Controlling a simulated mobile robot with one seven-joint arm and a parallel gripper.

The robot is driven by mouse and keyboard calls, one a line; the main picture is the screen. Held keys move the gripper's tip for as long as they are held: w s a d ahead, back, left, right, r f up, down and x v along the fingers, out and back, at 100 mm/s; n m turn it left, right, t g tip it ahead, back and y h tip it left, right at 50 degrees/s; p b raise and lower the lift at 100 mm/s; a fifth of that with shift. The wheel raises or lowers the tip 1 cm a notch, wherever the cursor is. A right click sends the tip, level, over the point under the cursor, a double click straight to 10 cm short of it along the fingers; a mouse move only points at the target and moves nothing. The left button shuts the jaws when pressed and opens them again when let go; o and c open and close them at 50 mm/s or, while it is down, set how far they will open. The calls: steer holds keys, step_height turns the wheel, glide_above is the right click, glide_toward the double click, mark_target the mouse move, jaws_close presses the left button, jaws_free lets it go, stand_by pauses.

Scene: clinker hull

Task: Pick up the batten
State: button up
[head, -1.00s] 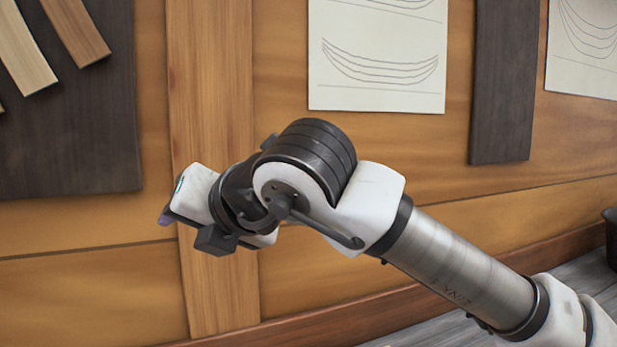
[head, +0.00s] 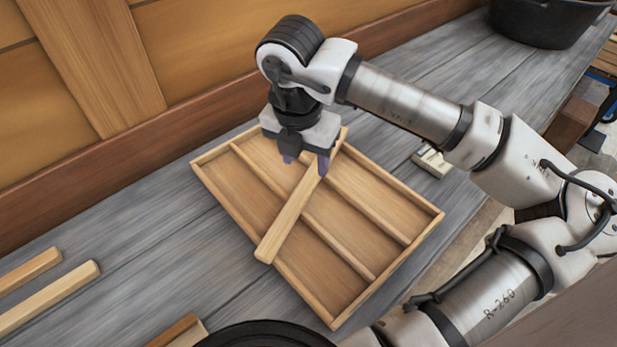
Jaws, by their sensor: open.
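A light wooden batten (head: 291,217) lies diagonally across a shallow wooden tray (head: 388,287) with dividers, resting over its rims. Its near end overhangs the tray's front-left side. My gripper (head: 306,165) points down over the far part of the tray, at the batten's upper half. Its two purple-tipped fingers are apart with nothing held between them. One finger appears in front of the batten and the other to its left. I cannot tell how high the fingertips are above it. The gripper hides part of the batten's far end.
Other light strips (head: 45,298) lie on the grey plank bench (head: 150,235) at left. More wood pieces (head: 180,332) are at the bottom edge. A small pale block (head: 432,162) sits right of the tray. A black tub (head: 548,20) stands at the back right. A wooden wall borders the bench.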

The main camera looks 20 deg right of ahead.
mark_target(309, 180)
steer(key=shift+w+d+f+p, duration=0.15)
steer(key=shift+f+p, duration=0.25)
steer(key=shift+f, duration=0.6)
steer(key=shift+w+d+f+p, duration=0.15)
steer(key=shift+f+p, duration=0.2)
steer(key=shift+f, duration=0.6)
steer(key=shift+w+d+f+p, duration=0.15)
steer(key=shift+f+p, duration=0.25)
steer(key=shift+f, duration=0.6)
steer(key=shift+c, duration=0.3)
jaws_close()
steer(key=shift+r, duration=0.1)
